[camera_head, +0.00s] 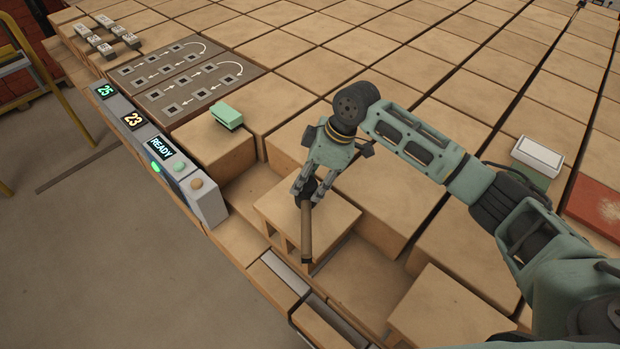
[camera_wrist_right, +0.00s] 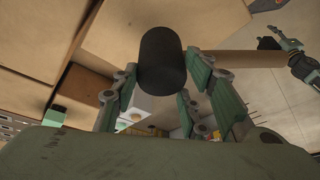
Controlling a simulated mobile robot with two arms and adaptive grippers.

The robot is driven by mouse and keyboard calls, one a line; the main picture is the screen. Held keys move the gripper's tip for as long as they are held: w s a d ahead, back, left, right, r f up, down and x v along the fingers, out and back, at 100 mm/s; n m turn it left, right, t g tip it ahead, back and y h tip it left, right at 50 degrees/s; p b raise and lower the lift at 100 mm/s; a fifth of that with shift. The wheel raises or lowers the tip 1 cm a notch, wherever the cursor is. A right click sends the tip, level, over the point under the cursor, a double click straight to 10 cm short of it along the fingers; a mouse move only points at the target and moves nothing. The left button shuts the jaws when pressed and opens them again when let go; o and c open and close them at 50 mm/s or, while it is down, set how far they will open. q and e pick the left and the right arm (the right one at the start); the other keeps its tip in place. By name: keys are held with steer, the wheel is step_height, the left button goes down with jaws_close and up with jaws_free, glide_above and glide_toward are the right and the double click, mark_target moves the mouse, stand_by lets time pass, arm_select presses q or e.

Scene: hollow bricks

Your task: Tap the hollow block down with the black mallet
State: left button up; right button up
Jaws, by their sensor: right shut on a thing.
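My right gripper (camera_head: 306,188) is shut on the black mallet, close above the hollow block (camera_head: 328,214). The mallet's dark head (camera_wrist_right: 163,62) sits between the fingers (camera_wrist_right: 155,92) in the right wrist view. Its brown handle (camera_head: 306,232) sticks out past the block's near edge in the head view. Whether the mallet touches the block I cannot tell. The block has a flat tan top and openings in its near side.
A console (camera_head: 160,148) reading 25, 23 and READY stands left of the block. A green block (camera_head: 227,115) lies on a tan block behind it. Another tan block (camera_head: 452,310) stands front right. A white-topped box (camera_head: 537,156) lies farther right.

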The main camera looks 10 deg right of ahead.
steer(key=shift+r, duration=0.1)
steer(key=shift+f, duration=0.6)
steer(key=shift+f+b, duration=0.45)
steer(key=shift+f, duration=0.7)
arm_select(q)
steer(key=shift+s+a+f, duration=0.3)
steer(key=shift+s+f, duration=0.15)
steer(key=shift+f, duration=0.15)
arm_select(e)
steer(key=shift+r, duration=0.1)
arm_select(q)
steer(key=shift+r+p, duration=1.15)
steer(key=shift+r, duration=0.15)
arm_select(e)
steer(key=shift+r, duration=1.25)
